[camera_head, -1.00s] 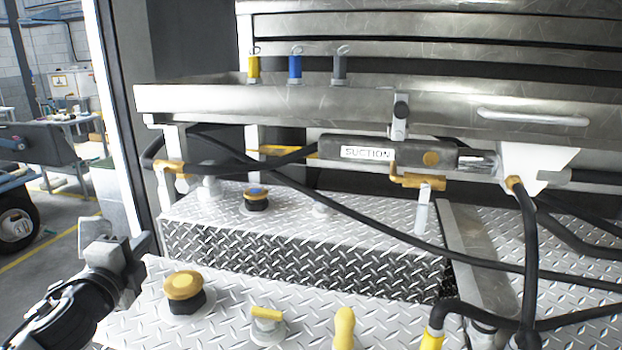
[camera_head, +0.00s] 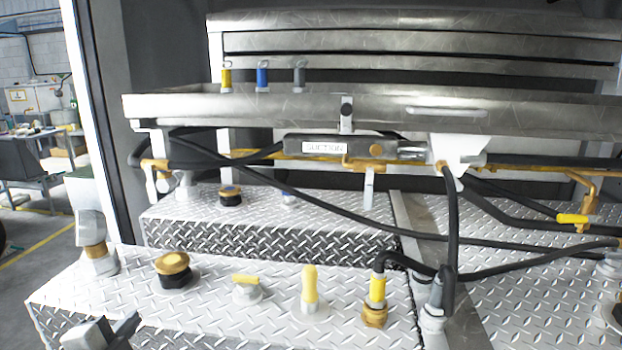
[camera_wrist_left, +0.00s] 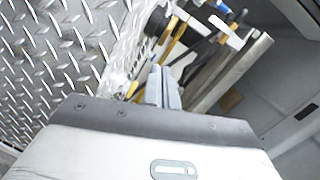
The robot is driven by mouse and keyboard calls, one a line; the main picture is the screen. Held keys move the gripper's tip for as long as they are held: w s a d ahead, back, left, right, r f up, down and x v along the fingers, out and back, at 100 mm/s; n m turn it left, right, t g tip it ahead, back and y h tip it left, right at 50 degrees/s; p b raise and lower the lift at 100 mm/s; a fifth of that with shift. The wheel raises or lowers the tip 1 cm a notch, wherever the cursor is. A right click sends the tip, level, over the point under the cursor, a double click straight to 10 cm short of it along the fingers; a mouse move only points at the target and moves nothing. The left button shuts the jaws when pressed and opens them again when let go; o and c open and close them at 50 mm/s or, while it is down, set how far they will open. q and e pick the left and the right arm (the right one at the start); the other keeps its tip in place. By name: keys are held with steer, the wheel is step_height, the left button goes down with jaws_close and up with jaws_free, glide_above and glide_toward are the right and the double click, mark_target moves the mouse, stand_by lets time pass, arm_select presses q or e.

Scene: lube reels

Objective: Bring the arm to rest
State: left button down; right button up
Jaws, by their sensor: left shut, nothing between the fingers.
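My left gripper (camera_head: 103,333) shows at the bottom left edge of the head view, in front of the near diamond-plate box. Only its end is in the picture; the rest of the arm is cut off. In the left wrist view its fingers (camera_wrist_left: 163,87) are together with nothing between them. My right gripper is in neither view.
The near diamond-plate box (camera_head: 225,318) carries a yellow-capped knob (camera_head: 173,268) and several fittings. Black hoses (camera_head: 452,230) hang below the suction unit (camera_head: 330,147). A steel tray (camera_head: 230,105) holds yellow, blue and grey tagged pins. Open floor lies at the left.

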arm_select(q)
steer(key=s+d+f+n+g+h, duration=0.3)
steer(key=s+d+f+n+g, duration=0.2)
steer(key=s+d+f+n, duration=0.7)
steer(key=s+d+f, duration=0.5)
steer(key=s+f, duration=0.1)
steer(key=s, duration=0.2)
steer(key=shift+d+f+g, duration=0.15)
steer(key=shift+g, duration=0.15)
